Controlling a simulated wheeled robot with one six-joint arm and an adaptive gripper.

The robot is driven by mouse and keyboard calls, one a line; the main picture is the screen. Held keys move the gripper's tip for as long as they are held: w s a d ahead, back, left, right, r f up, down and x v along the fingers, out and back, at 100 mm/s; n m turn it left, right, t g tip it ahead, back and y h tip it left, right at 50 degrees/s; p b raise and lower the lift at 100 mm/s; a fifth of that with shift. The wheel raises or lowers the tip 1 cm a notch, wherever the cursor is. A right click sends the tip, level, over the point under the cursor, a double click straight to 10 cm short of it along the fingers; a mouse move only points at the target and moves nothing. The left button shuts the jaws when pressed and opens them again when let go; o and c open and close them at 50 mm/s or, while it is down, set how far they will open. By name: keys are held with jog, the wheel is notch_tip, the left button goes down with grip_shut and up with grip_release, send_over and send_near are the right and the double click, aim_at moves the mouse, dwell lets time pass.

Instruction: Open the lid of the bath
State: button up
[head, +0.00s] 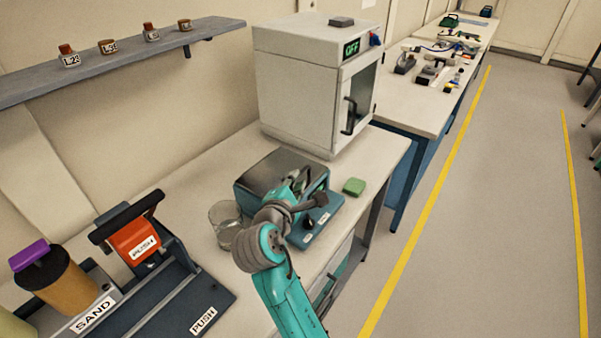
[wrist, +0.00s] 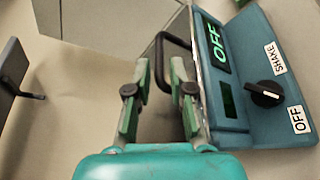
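The bath (head: 258,207) is a blue-grey box on the bench with a shiny dark lid (head: 283,166), which looks closed. Its front panel (wrist: 232,75) carries a green OFF display and a black knob (wrist: 265,94) beside SHAKE and OFF labels. My gripper (wrist: 160,68) is at the lid's front side, with its two fingers apart. A black handle (wrist: 174,38) shows just beyond and partly between the fingertips; I cannot tell whether they touch it. In the head view my arm covers part of the bath's front and the handle.
A white oven (head: 300,85) stands behind. A press with an orange PUSH part (head: 135,240) is at the left. The floor (head: 500,200) at right is clear.

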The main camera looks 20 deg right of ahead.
aim_at(301, 172)
jog(key=shift+x, duration=2.5)
jog(key=shift+d, duration=0.1)
grip_shut()
